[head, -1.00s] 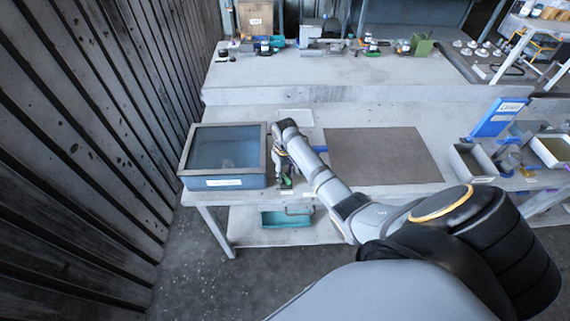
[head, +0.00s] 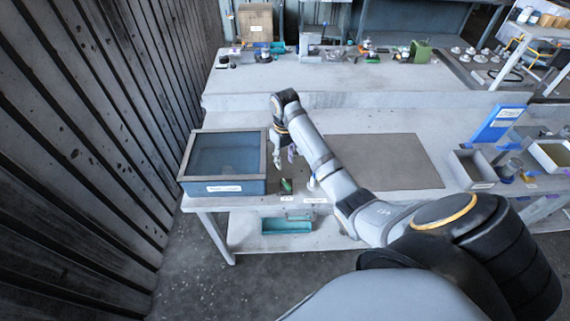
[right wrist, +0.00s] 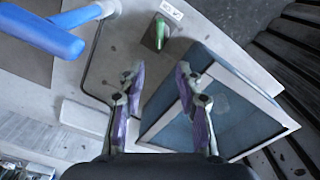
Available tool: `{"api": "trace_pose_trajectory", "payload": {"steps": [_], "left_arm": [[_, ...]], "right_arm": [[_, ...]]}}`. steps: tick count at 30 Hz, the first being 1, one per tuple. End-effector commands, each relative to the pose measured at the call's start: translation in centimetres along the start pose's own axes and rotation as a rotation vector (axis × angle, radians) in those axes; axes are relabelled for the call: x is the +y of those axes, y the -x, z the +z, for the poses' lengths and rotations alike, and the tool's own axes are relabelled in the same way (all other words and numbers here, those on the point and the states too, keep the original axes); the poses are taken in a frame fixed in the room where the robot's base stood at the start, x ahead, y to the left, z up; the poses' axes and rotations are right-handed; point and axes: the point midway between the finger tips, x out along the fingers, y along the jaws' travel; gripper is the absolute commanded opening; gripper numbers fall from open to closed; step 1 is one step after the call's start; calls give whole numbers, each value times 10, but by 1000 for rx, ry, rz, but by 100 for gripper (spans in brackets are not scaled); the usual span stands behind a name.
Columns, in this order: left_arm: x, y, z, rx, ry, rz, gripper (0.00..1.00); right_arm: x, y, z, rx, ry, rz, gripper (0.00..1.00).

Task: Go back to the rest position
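My right gripper (head: 283,155) is above the workbench (head: 350,120), beside the right wall of the blue bin (head: 222,187). In the right wrist view my right gripper (right wrist: 159,76) has its two fingers spread apart with nothing between them. A small green item on a dark base (head: 286,186) stands at the bench's front edge, below the gripper. It also shows beyond the fingertips in the right wrist view (right wrist: 160,32). My left gripper is in neither view.
The blue bin's rim (right wrist: 240,78) is close beside one finger. A blue handle with a white end (right wrist: 45,32) lies to the left in the wrist view. A brown mat (head: 385,165) is bare. A ribbed wall (head: 90,130) bounds the left side.

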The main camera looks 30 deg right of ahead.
Motion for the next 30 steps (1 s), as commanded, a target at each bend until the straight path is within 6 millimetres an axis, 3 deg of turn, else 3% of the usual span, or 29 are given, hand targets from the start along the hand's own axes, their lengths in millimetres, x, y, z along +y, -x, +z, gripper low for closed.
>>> {"api": "trace_pose_trajectory", "payload": {"steps": [14, 17, 20, 23, 30], "left_arm": [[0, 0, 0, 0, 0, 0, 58], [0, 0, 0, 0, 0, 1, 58], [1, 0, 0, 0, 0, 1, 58], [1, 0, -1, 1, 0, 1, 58], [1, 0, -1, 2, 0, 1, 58]], "right_arm": [[0, 0, 0, -1, 0, 0, 35], [-4, -9, 8, 5, 9, 8, 35], [-18, -31, 36, 36, 37, 31, 35], [-38, -51, 76, 94, 70, 53, 35], [-63, -54, 144, 203, 99, 74, 35]]}}
